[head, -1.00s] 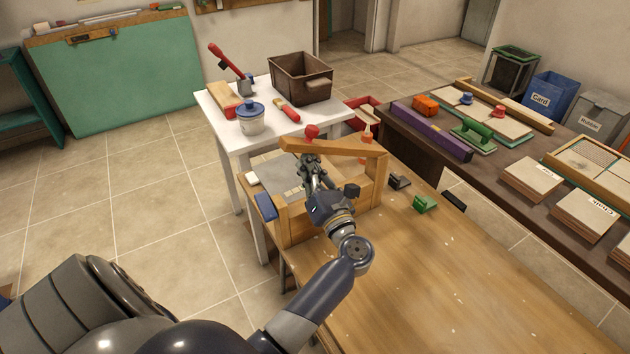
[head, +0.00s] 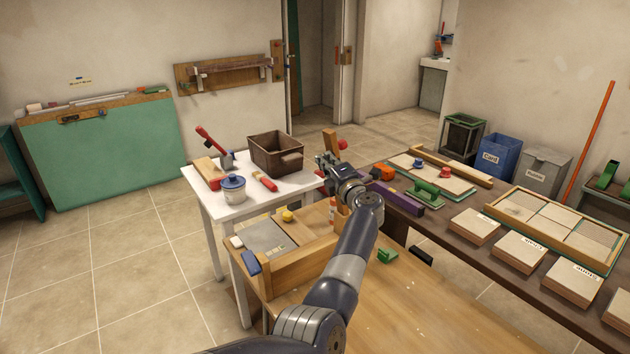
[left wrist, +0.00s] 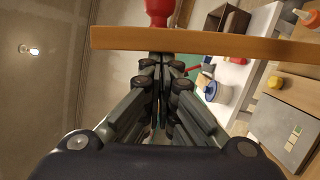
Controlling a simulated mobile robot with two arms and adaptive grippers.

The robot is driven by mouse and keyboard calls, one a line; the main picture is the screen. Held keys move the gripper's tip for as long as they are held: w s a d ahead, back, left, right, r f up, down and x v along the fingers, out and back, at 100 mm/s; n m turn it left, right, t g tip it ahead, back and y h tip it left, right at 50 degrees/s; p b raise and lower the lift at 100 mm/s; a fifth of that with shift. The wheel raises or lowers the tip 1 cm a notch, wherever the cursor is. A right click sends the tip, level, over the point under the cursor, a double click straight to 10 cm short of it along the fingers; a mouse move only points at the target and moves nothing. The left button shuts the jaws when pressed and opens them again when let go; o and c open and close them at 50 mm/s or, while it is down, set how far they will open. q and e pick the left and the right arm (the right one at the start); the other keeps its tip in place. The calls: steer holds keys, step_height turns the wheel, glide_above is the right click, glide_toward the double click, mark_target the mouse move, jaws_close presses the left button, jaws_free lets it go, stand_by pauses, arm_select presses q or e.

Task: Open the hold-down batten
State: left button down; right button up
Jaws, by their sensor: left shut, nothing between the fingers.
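The wooden hold-down batten (head: 331,141) stands raised, nearly upright, above the wooden frame (head: 300,273) on the bench, with its red knob (head: 343,144) on the right side. My left gripper (head: 326,164) is shut and empty, up against or very close to the batten; contact is not clear. In the left wrist view the batten (left wrist: 215,44) crosses just beyond the shut fingertips (left wrist: 162,60), and the red knob (left wrist: 160,11) is on its far side. My arm hides the batten's lower end. A grey sheet (head: 264,238) lies uncovered in the frame. My right gripper is out of view.
A white table (head: 207,196) holds a brown bin (head: 277,153), a blue-lidded pot (head: 233,188) and tools. A dark bench (head: 480,240) with wooden blocks and trays runs along the right. The bench top (head: 400,315) at the front is mostly clear.

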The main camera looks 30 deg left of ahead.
mark_target(339, 150)
arm_select(q)
steer(key=w, duration=0.1)
steer(key=w+m, duration=0.1)
steer(key=w, duration=0.1)
steer(key=shift+d+r, duration=0.15)
steer(key=shift+r, duration=0.1)
steer(key=shift+w+d+r+m, duration=0.15)
steer(key=shift+w+m, duration=0.1)
steer(key=shift+m, duration=0.15)
steer(key=shift+w+d+r+h+b, duration=0.1)
steer(key=shift+w+d+h+b, duration=0.2)
steer(key=shift+w, duration=0.1)
steer(key=shift+w+m, duration=0.2)
steer(key=shift+m, duration=0.1)
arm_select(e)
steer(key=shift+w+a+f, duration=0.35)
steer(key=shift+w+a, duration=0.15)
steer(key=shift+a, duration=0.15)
arm_select(q)
steer(key=shift+d, duration=0.1)
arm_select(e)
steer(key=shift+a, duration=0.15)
